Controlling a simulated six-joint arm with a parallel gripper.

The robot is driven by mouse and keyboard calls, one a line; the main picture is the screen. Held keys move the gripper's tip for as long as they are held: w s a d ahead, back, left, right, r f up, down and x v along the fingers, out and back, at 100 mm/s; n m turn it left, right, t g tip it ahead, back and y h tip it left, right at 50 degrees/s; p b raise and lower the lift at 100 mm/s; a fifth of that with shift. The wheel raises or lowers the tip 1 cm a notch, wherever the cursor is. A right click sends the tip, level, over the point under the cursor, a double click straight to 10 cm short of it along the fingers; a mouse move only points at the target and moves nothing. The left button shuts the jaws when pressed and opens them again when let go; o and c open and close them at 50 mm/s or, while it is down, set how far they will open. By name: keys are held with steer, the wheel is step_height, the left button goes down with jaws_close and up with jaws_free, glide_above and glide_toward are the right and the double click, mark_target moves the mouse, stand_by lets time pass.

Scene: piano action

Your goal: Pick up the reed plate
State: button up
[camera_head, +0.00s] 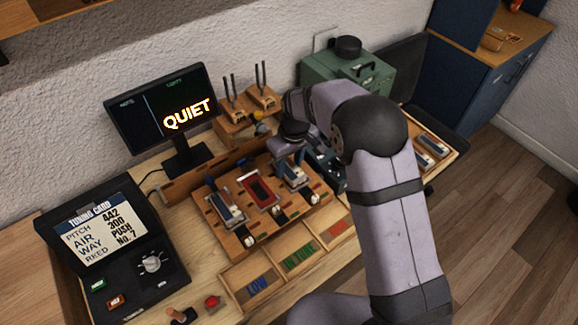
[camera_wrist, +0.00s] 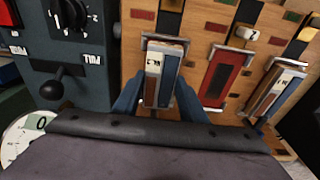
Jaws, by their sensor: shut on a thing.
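A reed plate (camera_wrist: 160,72), silver and blue with a small white label, stands between the blue fingers of my gripper (camera_wrist: 158,95) in the wrist view. The fingers are shut on its sides. In the head view the plate (camera_head: 295,177) is at the right slot of the wooden board (camera_head: 240,239), below my gripper (camera_head: 288,158). I cannot tell whether it sits in the slot or just above it. My gripper hides its near end in the wrist view. A similar plate (camera_head: 229,209) lies in the left slot; it also shows in the wrist view (camera_wrist: 273,92).
An empty red slot (camera_head: 259,189) lies between the two plates. A teal panel with a knob (camera_wrist: 70,14) is close beside my gripper. Sorting trays (camera_head: 298,257) lie in front of the board. A screen (camera_head: 160,110) reads QUIET. A tuning card case (camera_head: 105,245) stands left.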

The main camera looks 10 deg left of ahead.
mark_target(289, 167)
step_height(289, 167, up, 10)
steer(key=b, duration=0.3)
steer(key=w+d+r+m+b, duration=0.1)
steer(key=w+d+r+b, duration=0.2)
steer(key=d+b, duration=0.25)
steer(key=s+d+f+b, duration=0.1)
steer(key=s+d+f, duration=0.3)
steer(key=s, duration=0.3)
steer(key=s+d+f+n+b, duration=0.1)
steer(key=s+d+f+b, duration=0.1)
steer(key=s+d, duration=0.3)
steer(key=shift+s+d+f, duration=0.15)
steer(key=shift+s+f, duration=0.75)
steer(key=shift+s, duration=0.6)
steer(key=shift+f, duration=4.95)
